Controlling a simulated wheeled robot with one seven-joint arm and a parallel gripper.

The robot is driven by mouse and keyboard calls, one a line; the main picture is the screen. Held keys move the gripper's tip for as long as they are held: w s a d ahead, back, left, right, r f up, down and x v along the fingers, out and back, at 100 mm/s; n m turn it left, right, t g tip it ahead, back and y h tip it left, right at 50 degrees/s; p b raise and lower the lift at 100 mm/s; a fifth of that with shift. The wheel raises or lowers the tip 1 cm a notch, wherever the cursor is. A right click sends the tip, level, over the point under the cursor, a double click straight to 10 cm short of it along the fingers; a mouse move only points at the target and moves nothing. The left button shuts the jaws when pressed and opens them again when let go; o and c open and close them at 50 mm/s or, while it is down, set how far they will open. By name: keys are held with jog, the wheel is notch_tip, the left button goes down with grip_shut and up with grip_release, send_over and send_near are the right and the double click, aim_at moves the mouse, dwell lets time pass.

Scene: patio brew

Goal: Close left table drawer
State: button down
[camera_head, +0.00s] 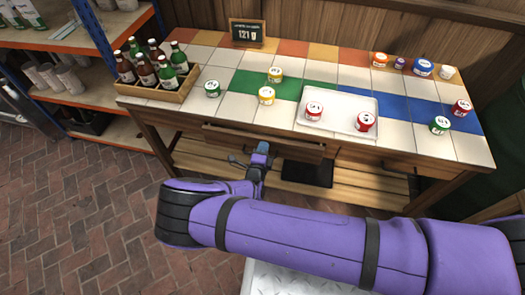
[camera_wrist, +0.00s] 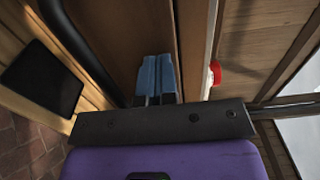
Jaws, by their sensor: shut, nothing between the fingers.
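The left table drawer (camera_head: 300,149) is below the front edge of the tiled table (camera_head: 205,112), and its wooden front stands a little out from the table. My gripper (camera_head: 263,147) is at the middle of that drawer front, with its blue fingers together and nothing between them. In the wrist view the shut fingers (camera_wrist: 156,80) point at brown wood beside the drawer front (camera_wrist: 192,45). I cannot tell whether they touch it. The drawer's inside is hidden.
On the table are a bottle crate (camera_head: 150,92), a white tray (camera_head: 338,97) with two red-labelled cans, and several other cans. A right drawer (camera_head: 375,160) sits beside the left one. A dark flat object (camera_head: 307,174) lies on the lower shelf. A storage rack (camera_head: 90,75) stands at left.

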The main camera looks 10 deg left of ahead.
aim_at(267, 137)
jog(key=w, duration=0.4)
jog(key=shift+w+d, duration=0.25)
jog(key=shift+w, duration=0.1)
jog(key=shift+w+r, duration=0.15)
